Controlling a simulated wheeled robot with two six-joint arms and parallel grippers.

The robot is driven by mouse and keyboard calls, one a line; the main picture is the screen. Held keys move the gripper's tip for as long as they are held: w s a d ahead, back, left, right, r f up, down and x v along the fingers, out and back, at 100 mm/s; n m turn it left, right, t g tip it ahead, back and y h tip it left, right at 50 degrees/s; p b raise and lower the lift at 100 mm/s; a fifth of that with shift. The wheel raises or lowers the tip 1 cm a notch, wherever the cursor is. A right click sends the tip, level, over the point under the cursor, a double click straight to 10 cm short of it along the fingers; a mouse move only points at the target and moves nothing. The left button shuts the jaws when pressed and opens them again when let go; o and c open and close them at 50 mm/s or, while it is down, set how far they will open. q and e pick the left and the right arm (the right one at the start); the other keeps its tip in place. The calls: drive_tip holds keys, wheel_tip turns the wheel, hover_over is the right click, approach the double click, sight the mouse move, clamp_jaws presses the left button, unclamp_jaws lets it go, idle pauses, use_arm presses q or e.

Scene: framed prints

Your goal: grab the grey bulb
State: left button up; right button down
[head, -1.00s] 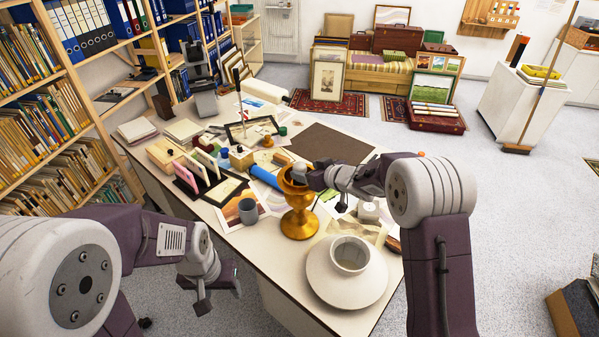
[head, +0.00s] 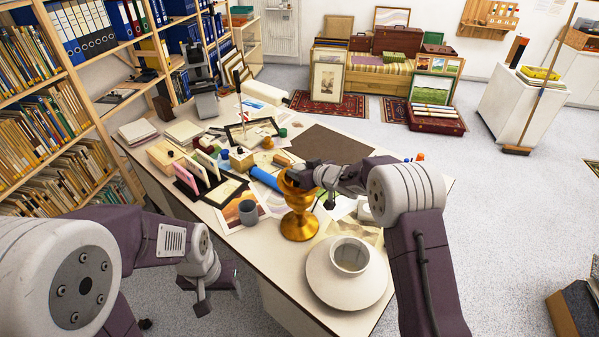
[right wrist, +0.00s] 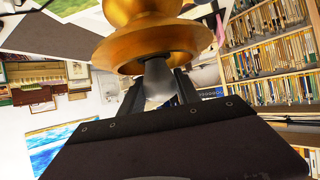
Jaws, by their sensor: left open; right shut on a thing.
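The grey bulb (right wrist: 157,82) shows in the right wrist view between my right gripper's fingers (right wrist: 160,88), against the mouth of a golden goblet. My right gripper is shut on it. In the head view my right gripper (head: 302,179) is at the goblet's rim, and the bulb is hidden there by the gripper and the cup. The golden goblet (head: 299,224) stands upright on the table. I cannot tell how far the bulb sits inside the cup. My left gripper (head: 220,293) is open and empty, low beside the table's left edge.
A white wide-brimmed vase (head: 345,283) stands close in front of the goblet. A grey cup (head: 248,212), a blue roll (head: 266,179) and a card rack (head: 200,177) lie to the left. The dark mat (head: 328,143) behind is mostly bare.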

drive_tip(key=r+p, duration=0.2)
drive_tip(key=r, duration=0.1)
drive_tip(key=d+r+p, duration=0.1)
drive_tip(key=r, duration=0.1)
drive_tip(key=shift+w+r, duration=0.25)
drive_tip(key=shift+w, duration=0.1)
drive_tip(key=w+d+r+p, duration=0.5)
drive_tip(key=d, duration=0.3)
drive_tip(key=shift+w+d+r, duration=0.2)
drive_tip(key=shift+w+d, duration=0.15)
drive_tip(key=shift+d, duration=0.05)
